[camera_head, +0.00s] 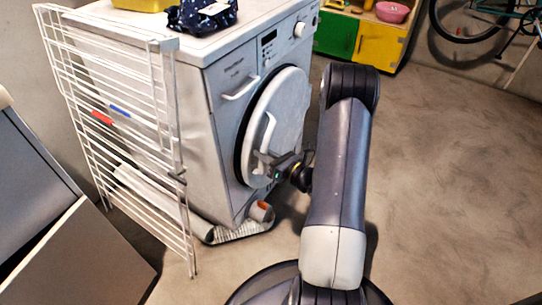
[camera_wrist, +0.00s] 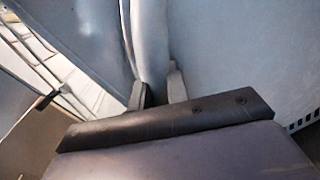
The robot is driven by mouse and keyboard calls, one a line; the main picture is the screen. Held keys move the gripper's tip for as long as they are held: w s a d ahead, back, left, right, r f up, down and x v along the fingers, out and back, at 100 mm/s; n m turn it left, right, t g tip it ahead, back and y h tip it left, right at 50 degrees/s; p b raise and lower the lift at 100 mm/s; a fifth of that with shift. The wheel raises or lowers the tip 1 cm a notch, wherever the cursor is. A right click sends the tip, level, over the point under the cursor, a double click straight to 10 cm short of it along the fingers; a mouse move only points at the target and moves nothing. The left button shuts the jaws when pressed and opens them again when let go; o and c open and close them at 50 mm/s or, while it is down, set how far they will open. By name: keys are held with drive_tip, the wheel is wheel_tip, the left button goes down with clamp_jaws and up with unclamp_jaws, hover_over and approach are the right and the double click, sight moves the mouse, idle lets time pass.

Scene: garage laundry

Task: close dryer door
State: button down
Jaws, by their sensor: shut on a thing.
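The dryer (camera_head: 232,110) is a white front-loading machine in the head view. Its round door (camera_head: 285,110) shows on the front face, with a pale curved handle (camera_head: 267,135) on it. A dark gap shows along the door's left edge; I cannot tell if it is the rim or an opening. My gripper (camera_head: 268,160) is at the lower end of the handle. In the wrist view, the fingers (camera_wrist: 158,88) are shut around the lower part of the pale handle bar (camera_wrist: 150,45). My wrist hides part of the door's lower edge.
A white wire drying rack (camera_head: 120,120) leans by the dryer's left side. A rolled mat (camera_head: 240,230) and an orange-ended cylinder (camera_head: 261,211) lie at its foot. A green and yellow cabinet (camera_head: 370,42) and bicycle (camera_head: 470,20) stand behind. The floor at right is clear.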

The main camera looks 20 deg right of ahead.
drive_tip(key=shift+w+a+m+h, duration=0.3)
drive_tip(key=shift+w+a+h, duration=0.1)
drive_tip(key=shift+w+a, duration=0.4)
drive_tip(key=shift+w+r, duration=0.1)
drive_tip(key=c, duration=1.7)
unclamp_jaws()
drive_tip(key=shift+o, duration=1.1)
drive_tip(key=p+v, duration=0.2)
drive_tip(key=v, duration=0.7)
drive_tip(key=shift+s+d+f, duration=0.15)
drive_tip(key=shift+s+f, duration=0.1)
drive_tip(key=shift+o, duration=0.8)
drive_tip(key=shift+s+d, duration=0.15)
drive_tip(key=shift+s, duration=0.55)
drive_tip(key=shift+d, duration=0.2)
drive_tip(key=shift+c, duration=0.6)
drive_tip(key=shift+s+d, duration=0.25)
drive_tip(key=shift+s, duration=0.1)
drive_tip(key=shift+c, duration=1.4)
drive_tip(key=w+d+v, duration=0.1)
drive_tip(key=d+v, duration=0.1)
drive_tip(key=v, duration=0.9)
drive_tip(key=shift+s+d+f, duration=0.15)
drive_tip(key=shift+d, duration=0.05)
